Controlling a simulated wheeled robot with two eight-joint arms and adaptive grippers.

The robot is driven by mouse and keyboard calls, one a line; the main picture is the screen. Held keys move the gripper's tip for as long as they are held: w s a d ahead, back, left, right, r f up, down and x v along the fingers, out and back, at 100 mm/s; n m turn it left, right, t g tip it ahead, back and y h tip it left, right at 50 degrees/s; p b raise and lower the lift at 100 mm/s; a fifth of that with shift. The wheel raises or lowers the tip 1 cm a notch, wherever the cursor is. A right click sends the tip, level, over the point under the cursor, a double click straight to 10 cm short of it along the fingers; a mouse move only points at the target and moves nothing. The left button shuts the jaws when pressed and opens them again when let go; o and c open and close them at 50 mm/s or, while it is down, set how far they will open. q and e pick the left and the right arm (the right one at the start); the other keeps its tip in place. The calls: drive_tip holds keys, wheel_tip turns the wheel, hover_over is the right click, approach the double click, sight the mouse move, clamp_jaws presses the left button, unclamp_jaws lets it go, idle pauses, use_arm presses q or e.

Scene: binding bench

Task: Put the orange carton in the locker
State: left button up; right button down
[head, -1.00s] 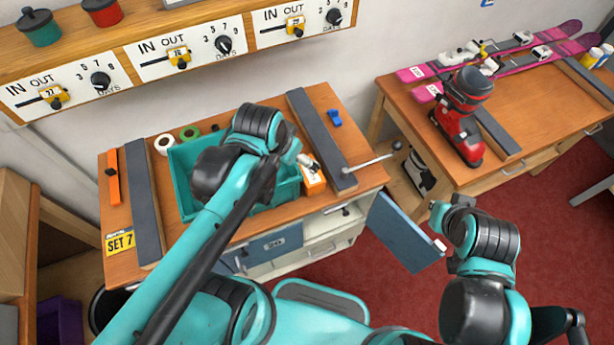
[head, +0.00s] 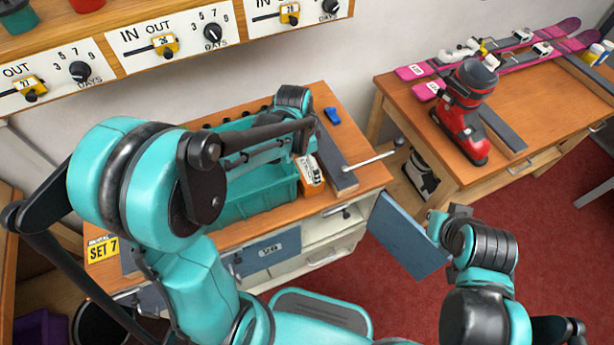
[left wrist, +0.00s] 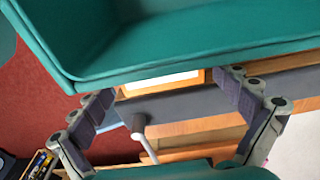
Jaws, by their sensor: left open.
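The orange carton (head: 312,180), with a white label, stands on the bench top beside the teal bin, partly hidden by my left gripper (head: 304,148). That gripper is open just above and behind the carton. In the left wrist view, a strip of the carton (left wrist: 163,82) shows between the spread fingers (left wrist: 170,103), apart from both. The locker under the bench has a pale interior (head: 330,252), and its blue door (head: 405,240) stands swung open to the right. My right gripper (head: 440,222) is at the door's outer edge; its fingers are unclear.
The teal bin (head: 255,200) is close left of the carton; its rim fills the top of the left wrist view. A red ski boot (head: 465,115) stands on the other bench.

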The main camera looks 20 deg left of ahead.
sight(306, 170)
use_arm(q)
wheel_tip(306, 170, down, 5)
drive_tip(key=shift+f+b, duration=0.2)
drive_tip(key=shift+b, duration=1)
drive_tip(key=shift+r, duration=0.1)
drive_tip(key=c, duration=1)
drive_tip(key=shift+r+p, duration=1.05)
drive_tip(key=shift+r, duration=0.95)
drive_tip(key=s+d+r+p, duration=0.1)
drive_tip(key=d+r, duration=0.1)
drive_tip(key=d, duration=0.1)
drive_tip(key=d+r+p, duration=0.1)
drive_tip(key=d+r, duration=0.1)
drive_tip(key=d, duration=0.2)
drive_tip(key=s+d+r+p, duration=0.1)
drive_tip(key=d+r, duration=0.1)
drive_tip(key=d, duration=0.1)
drive_tip(key=shift+s+d+r, duration=0.15)
drive_tip(key=shift+s+r, duration=0.05)
drive_tip(key=shift+s, duration=0.1)
drive_tip(key=shift+s+d+r, duration=0.15)
drive_tip(key=shift+d+r, duration=0.15)
drive_tip(key=shift+d, duration=0.2)
